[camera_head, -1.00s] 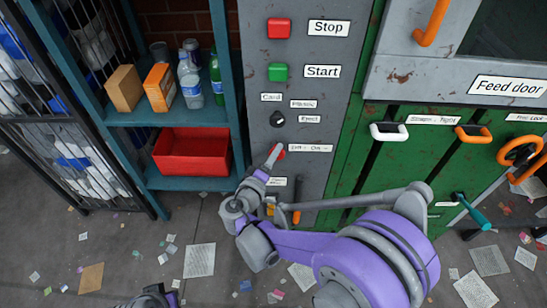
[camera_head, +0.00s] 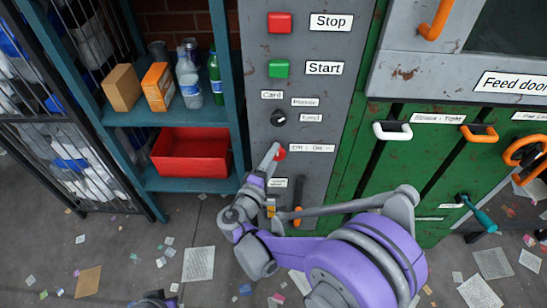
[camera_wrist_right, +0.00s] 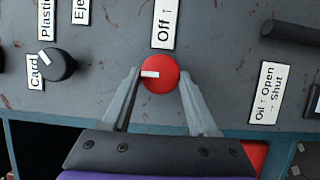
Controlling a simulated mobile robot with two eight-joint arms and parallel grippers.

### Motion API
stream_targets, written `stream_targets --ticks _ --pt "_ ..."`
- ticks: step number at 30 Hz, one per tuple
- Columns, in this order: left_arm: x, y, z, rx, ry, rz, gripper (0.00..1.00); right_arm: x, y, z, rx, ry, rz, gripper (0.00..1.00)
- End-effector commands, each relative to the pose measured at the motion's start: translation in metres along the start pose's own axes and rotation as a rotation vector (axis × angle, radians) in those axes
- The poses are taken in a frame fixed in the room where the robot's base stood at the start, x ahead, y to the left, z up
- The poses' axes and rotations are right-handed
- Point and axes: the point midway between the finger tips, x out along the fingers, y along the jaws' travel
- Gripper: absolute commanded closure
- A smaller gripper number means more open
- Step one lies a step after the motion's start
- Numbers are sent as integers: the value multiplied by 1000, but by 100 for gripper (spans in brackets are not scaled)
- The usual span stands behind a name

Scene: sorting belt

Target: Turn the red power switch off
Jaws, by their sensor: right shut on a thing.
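The red power switch (camera_head: 281,153) is a round knob on the grey control panel, left of its Off/On label (camera_head: 312,148). In the right wrist view the red knob (camera_wrist_right: 166,82) has a white pointer mark that points left. The label above it (camera_wrist_right: 163,22) reads "Off" with an arrow, and its top is cut off. My right gripper (camera_head: 275,152) is at the knob, its two fingers (camera_wrist_right: 160,82) on either side of it, shut on it. A small part of my left arm shows at the bottom edge; its gripper fingers are not seen.
A black selector knob (camera_head: 278,118), a green Start button (camera_head: 278,69) and a red Stop button (camera_head: 279,22) sit above the switch. A shelf with a red bin (camera_head: 190,155) stands left. Green doors with handles are right.

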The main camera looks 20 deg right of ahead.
Motion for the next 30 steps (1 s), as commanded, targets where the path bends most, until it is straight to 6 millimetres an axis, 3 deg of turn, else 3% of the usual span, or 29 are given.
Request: stream_targets --ticks 5,6,10,22,30 --pt "0 0 0 0 0 0 100 0 0 0 -1 0 -1 96" --pt "0 0 0 0 0 0 100 0 0 0 -1 0 -1 39" --pt "0 0 0 0 0 0 100 0 0 0 0 0 -1 15" --pt "-1 0 0 0 0 0 100 -7 0 -1 1 2 0 13" --pt "-5 0 -2 0 2 0 100 -56 1 -1 2 5 0 13"
